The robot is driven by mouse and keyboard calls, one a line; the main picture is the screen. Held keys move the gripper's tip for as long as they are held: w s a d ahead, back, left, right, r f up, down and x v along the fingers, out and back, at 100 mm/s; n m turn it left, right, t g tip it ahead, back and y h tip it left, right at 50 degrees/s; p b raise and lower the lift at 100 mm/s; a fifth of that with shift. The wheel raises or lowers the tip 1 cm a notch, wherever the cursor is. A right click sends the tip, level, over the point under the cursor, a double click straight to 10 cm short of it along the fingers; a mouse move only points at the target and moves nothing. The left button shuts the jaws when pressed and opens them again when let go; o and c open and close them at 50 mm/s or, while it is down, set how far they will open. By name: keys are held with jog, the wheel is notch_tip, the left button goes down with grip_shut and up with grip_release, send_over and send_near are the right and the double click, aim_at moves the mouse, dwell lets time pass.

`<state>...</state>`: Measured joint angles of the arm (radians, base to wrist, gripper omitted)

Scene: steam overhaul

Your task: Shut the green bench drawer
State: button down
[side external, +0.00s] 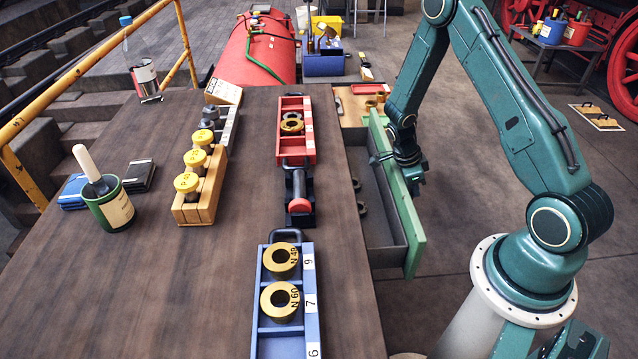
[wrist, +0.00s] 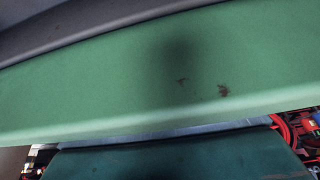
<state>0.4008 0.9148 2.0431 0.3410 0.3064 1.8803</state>
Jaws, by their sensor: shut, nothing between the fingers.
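The green bench drawer (side external: 408,222) stands pulled out from the right side of the brown bench in the side external view. Its green front panel faces right and its grey inside is exposed, with ring-shaped parts in it. My gripper (side external: 413,186) is shut and empty, low at the top edge of the front panel, about midway along it. I cannot tell whether it touches the panel. In the wrist view the green panel (wrist: 150,70) fills most of the picture, with small dark marks on it. The fingertips do not show clearly there.
On the bench top (side external: 110,270) stand a blue tray (side external: 308,334) with brass rings, a red tray (side external: 309,145) and a wooden block (side external: 205,205) with yellow-topped pieces.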

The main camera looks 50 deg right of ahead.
jog(key=shift+w+a, duration=0.65)
jog(key=shift+a, duration=0.05)
jog(key=shift+d, duration=0.1)
notch_tip(320, 180, up, 10)
jog(key=shift+s+r, duration=0.15)
dwell(0.7)
jog(key=shift+d, duration=0.15)
